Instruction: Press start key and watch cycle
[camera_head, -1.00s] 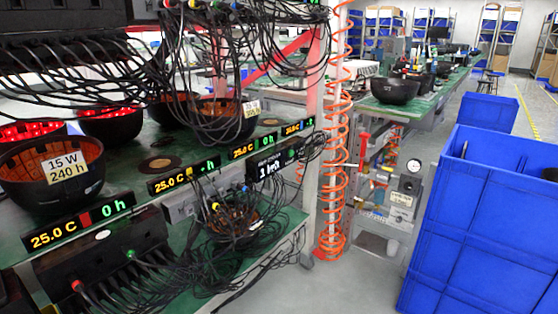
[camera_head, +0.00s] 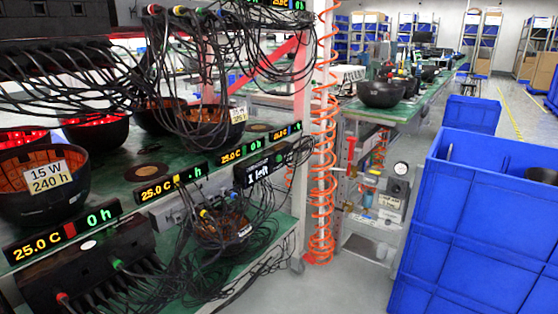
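My gripper is not in view. A green burn-in shelf (camera_head: 110,180) on the left bears black bowl-shaped lamps; the front one (camera_head: 45,190) has a label reading 15 W, 240 h. Two lamps behind it glow red. A front display (camera_head: 62,242) reads 25.0 C and 0 h, with a small red block between. A second display (camera_head: 170,189) also reads 25.0 C, with a yellow block. Further displays (camera_head: 242,151) stand behind. A small black box display (camera_head: 258,171) appears to read "1 left". I cannot make out which part is the start key.
Black cables (camera_head: 190,70) hang over the shelf and tangle below it. An orange coiled hose (camera_head: 323,150) runs down the rack's post. Stacked blue crates (camera_head: 470,220) stand at right. Grey floor (camera_head: 340,285) lies open between.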

